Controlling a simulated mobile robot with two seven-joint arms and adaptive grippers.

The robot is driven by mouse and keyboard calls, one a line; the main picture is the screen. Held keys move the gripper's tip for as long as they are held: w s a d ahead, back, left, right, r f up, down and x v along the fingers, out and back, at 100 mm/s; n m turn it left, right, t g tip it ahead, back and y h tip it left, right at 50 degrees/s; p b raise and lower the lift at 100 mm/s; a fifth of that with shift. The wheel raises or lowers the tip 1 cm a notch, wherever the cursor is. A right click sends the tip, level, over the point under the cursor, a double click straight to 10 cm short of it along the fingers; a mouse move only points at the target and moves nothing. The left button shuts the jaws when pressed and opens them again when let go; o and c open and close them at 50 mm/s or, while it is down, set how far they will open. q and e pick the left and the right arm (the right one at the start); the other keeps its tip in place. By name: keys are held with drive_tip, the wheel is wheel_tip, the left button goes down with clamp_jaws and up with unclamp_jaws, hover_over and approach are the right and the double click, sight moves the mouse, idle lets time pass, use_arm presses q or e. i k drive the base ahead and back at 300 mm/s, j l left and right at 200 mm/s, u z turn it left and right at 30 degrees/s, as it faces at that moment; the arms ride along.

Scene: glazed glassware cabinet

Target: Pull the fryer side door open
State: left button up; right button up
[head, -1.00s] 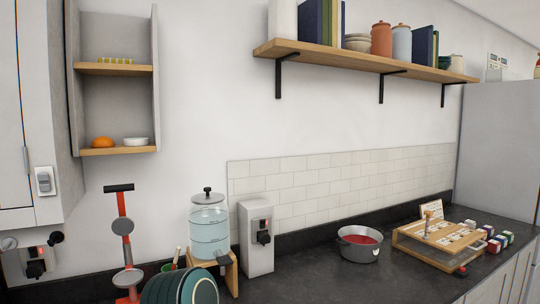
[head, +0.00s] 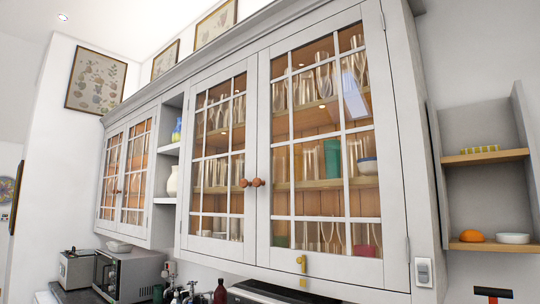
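The glazed wall cabinet has a right glass door (head: 262,225) and a left glass door (head: 182,225), both with pale frames. Both look shut. Their round reddish-brown knobs, the left one (head: 244,183) and the right one (head: 258,182), sit side by side where the doors meet. Glasses and a green tumbler (head: 332,158) show behind the panes. I cannot make out a clear fryer, so I cannot tell which door is on its side. Neither of my grippers is in view.
A second pair of glazed doors (head: 123,172) is at the left, past open shelves with a white vase (head: 172,181). A microwave (head: 128,276) and a dark-topped appliance (head: 270,292) stand below. A yellow hook (head: 301,265) hangs under the right door. Open shelves (head: 486,156) are at right.

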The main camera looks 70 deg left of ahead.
sight(393, 272)
drive_tip(key=u, duration=1.8)
drive_tip(key=j+z, duration=0.3)
drive_tip(key=z, duration=0.15)
drive_tip(key=j+z, duration=0.45)
drive_tip(key=k+j+z, duration=0.15)
drive_tip(key=j, duration=0.25)
drive_tip(key=k+j+z, duration=0.2)
drive_tip(key=j, duration=0.2)
